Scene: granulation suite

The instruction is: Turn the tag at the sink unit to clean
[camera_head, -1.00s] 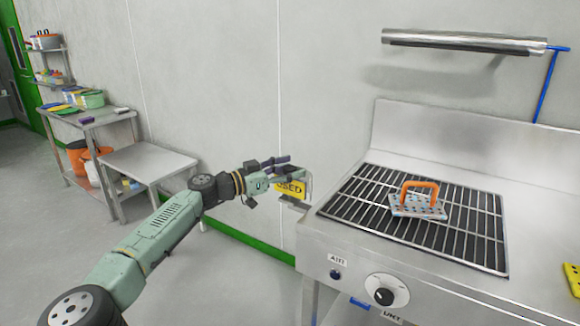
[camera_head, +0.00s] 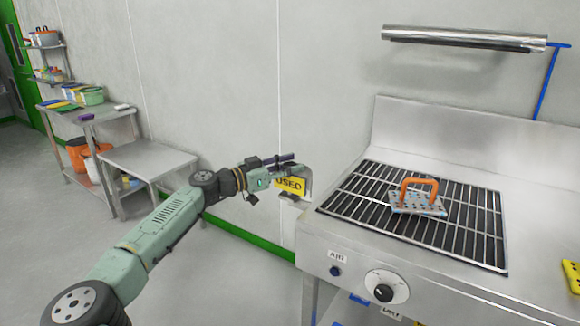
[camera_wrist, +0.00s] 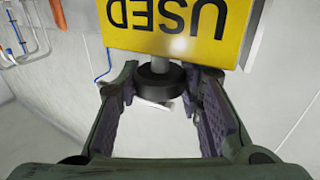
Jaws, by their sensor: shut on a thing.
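The yellow tag (camera_head: 291,185) at the left end of the sink unit (camera_head: 345,240) shows the word USED in black. In the wrist view the tag (camera_wrist: 170,30) appears upside down, above a dark round knob (camera_wrist: 160,84) on a short grey stem. My gripper (camera_head: 271,177) is at the tag's left side in the head view. In the wrist view its two fingers (camera_wrist: 160,90) lie on either side of the knob, shut on it. The tag's other face is hidden.
A perforated block with an orange handle (camera_head: 418,196) lies on the unit's black grate (camera_head: 460,225). A control dial (camera_head: 386,287) is on its front. A bare steel table (camera_head: 148,158) and a loaded shelf table stand at the left. The wall is close behind the tag.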

